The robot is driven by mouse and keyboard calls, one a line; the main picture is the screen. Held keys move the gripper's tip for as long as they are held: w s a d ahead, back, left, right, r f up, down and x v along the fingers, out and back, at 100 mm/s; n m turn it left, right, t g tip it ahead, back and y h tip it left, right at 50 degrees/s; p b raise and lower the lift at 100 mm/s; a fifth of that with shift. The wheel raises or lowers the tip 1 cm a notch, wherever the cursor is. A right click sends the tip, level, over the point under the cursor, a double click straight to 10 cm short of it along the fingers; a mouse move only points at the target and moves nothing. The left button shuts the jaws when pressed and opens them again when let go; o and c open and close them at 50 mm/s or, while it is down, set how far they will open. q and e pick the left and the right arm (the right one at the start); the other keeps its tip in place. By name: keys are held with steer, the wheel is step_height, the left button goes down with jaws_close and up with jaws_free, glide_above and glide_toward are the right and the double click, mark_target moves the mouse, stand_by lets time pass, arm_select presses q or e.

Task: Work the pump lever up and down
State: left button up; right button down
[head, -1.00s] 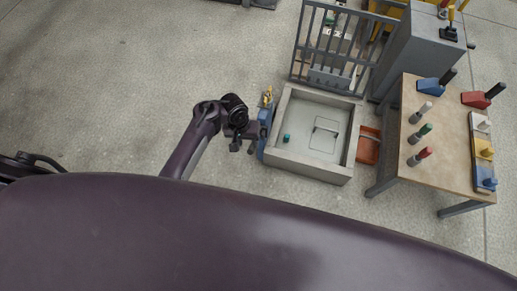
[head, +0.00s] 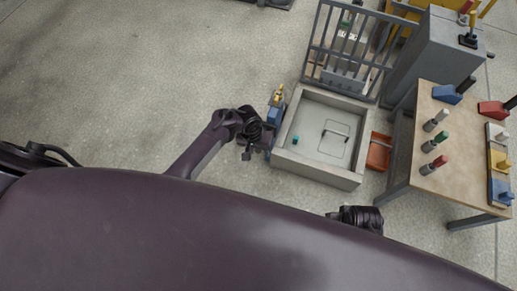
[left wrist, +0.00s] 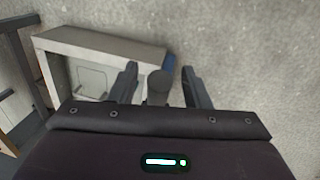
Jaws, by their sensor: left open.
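The pump (head: 274,115) is a blue unit with yellow parts on top, at the left side of the grey mould box in the head view. My left gripper (head: 250,153) is beside the pump's near end. In the left wrist view its two dark fingers (left wrist: 161,88) are open, on either side of a grey round-ended bar, apparently the pump lever (left wrist: 157,86). I cannot tell whether they touch it. A bit of the blue pump (left wrist: 170,66) shows behind. In the head view my left gripper hides the lever. Part of my right arm shows at the bottom; its fingers are unclear.
The mould box (head: 316,173) has raised walls, a small teal piece (head: 295,140) and a handled plate (head: 333,138) inside. A barred gate (head: 358,50) stands behind. An orange tray (head: 379,152) and a wooden table (head: 450,165) are on the right. Floor on the left is clear.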

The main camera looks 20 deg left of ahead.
arm_select(q)
jaws_close()
steer(key=shift+s, duration=0.1)
